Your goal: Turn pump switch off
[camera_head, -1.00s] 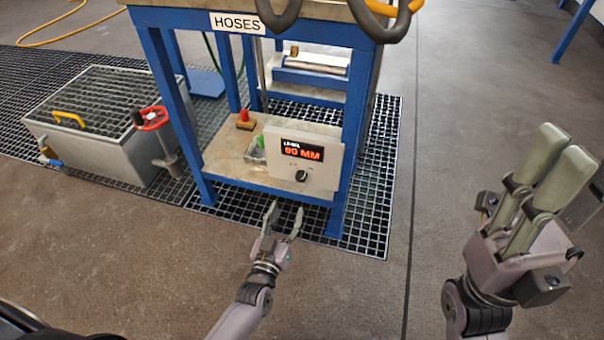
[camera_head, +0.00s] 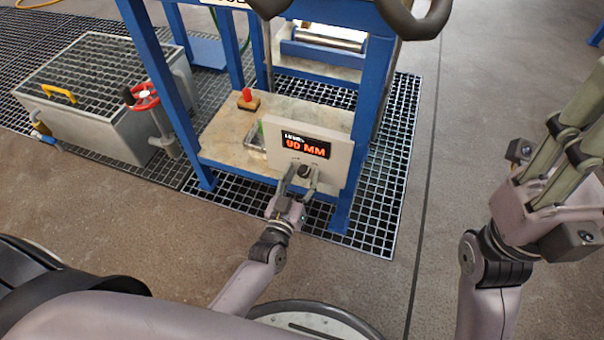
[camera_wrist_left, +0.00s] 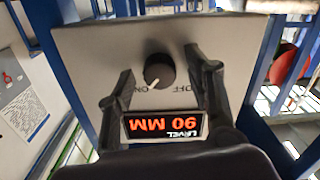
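The pump switch is a round black knob (camera_head: 304,171) on the front of a pale panel (camera_head: 337,165), below a lit display reading "LEVEL 90 MM" (camera_head: 306,147). In the left wrist view the panel appears upside down, and the white mark on the knob (camera_wrist_left: 159,70) points toward the "ON" label; "OFF" is on the other side. My left gripper (camera_head: 300,176) is open, one finger on either side of the knob, with visible gaps in the wrist view. My right gripper (camera_head: 590,90) is in the air at the right edge, its fingertips partly cut off.
The panel stands on the lower shelf (camera_head: 228,136) of a blue-framed table (camera_head: 350,105). A red button (camera_head: 247,94) is behind it on the shelf. Left of the table are a red valve wheel (camera_head: 145,97) and a grey tank (camera_head: 100,120). Floor to the right is clear.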

